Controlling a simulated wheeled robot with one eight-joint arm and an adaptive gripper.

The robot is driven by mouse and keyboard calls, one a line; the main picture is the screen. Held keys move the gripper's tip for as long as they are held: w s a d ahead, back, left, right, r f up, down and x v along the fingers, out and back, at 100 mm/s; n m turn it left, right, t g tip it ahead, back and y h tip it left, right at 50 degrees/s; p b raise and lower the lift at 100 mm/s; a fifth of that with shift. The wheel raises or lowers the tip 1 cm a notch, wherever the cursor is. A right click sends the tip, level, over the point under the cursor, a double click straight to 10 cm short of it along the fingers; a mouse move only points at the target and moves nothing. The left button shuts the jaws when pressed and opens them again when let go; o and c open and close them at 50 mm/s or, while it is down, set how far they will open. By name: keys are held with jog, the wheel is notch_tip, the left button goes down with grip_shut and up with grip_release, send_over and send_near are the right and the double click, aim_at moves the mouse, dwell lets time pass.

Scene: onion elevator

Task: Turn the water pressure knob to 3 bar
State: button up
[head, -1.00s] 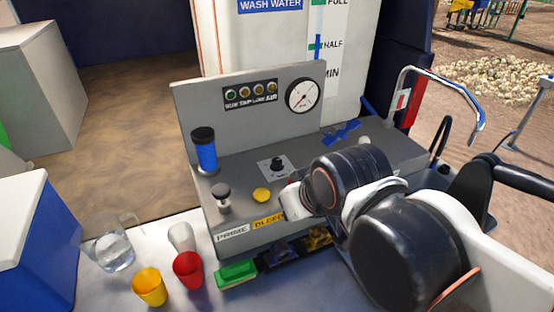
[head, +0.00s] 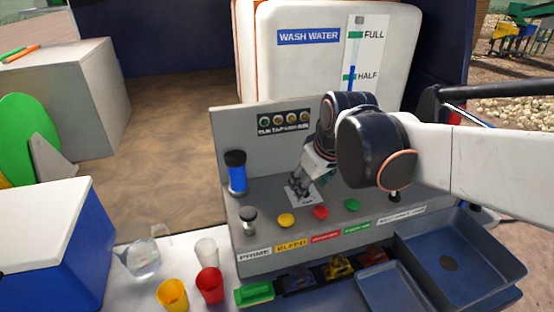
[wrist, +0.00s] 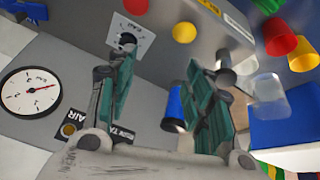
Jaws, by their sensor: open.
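The dark knob (wrist: 127,40) sits on a white plate on the grey panel in the wrist view. In the head view, the plate (head: 308,198) shows, but my gripper (head: 298,184) mostly hides the knob. My gripper (wrist: 160,66) is open and empty, with green-padded fingers. In the wrist view, the knob shows just beyond the left finger's tip, not centred between the fingers; I cannot tell whether they touch.
Yellow (head: 286,220), red (head: 320,212) and green (head: 352,205) buttons line the panel's front. A blue cylinder (head: 236,175) and a grey-capped post (head: 248,219) stand left. Cups (head: 209,285) and a pitcher (head: 143,262) stand front left; a blue basin (head: 490,275) is front right.

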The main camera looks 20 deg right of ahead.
jog(key=w+d+f+g+y, duration=0.1)
jog(key=w+d+f, duration=0.1)
jog(key=w+d, duration=0.6)
jog(key=b+x, duration=0.1)
jog(key=x, duration=0.3)
jog(key=b+x, duration=0.1)
jog(key=x, duration=0.4)
jog(key=a+b+x, duration=0.1)
jog(key=x, duration=0.4)
jog(key=shift+w+a+r, duration=0.1)
jog(key=shift+w+r, duration=0.15)
jog(key=shift+w, duration=0.1)
jog(key=c, duration=1)
